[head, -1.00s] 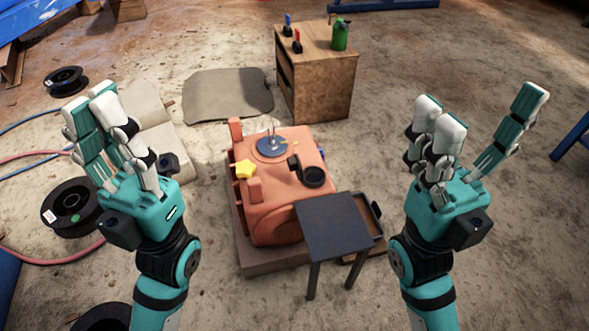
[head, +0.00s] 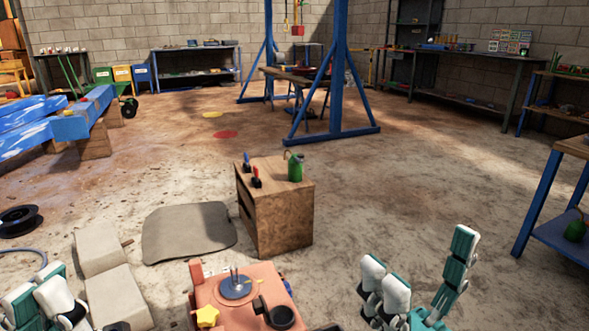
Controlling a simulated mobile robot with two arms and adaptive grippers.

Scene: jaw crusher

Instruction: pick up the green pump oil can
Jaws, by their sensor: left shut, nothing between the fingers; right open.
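A green pump oil can (head: 295,168) stands upright on top of a wooden cabinet (head: 284,221), at the right part of its top. A second green can (head: 575,230) sits on the lower shelf of the blue-legged bench at the right edge. My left gripper (head: 42,298) is at the lower left corner, shut and empty, partly cut off by the frame. My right gripper (head: 418,285) is at the lower right, open and empty. Both grippers are nearer to me than the cabinet and apart from both cans.
A red and a blue-handled tool (head: 256,177) stand beside the can. The orange crusher block (head: 208,292) with a yellow star knob lies in front of the cabinet. A grey mat (head: 188,233) and beige cushions (head: 112,280) lie left. Floor right of the cabinet is clear.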

